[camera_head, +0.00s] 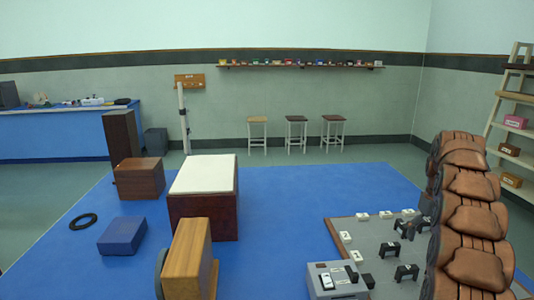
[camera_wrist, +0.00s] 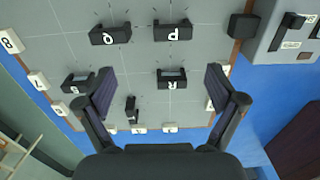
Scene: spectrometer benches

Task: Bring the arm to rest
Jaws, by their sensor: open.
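My gripper (camera_wrist: 160,80) is open and empty in the wrist view, its two dark fingers spread wide apart. It points down over a grey board (camera_wrist: 110,55) with black letter-marked holders. The holders marked P (camera_wrist: 172,31) and Q (camera_wrist: 110,35) stand beyond the fingertips. The holder marked R (camera_wrist: 171,78) shows between the fingers. Another black holder (camera_wrist: 78,83) is partly hidden beside the left finger. How far the fingers are above the board I cannot tell. In the head view, I cannot make out my gripper.
The board (camera_head: 375,240) lies on the blue floor mat, its right side partly hidden. A grey device (camera_head: 319,277) sits at its near left corner. A white-topped brown box (camera_head: 205,174), wooden boxes and a blue block (camera_head: 122,236) stand left. A shelf rack (camera_head: 507,128) is right.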

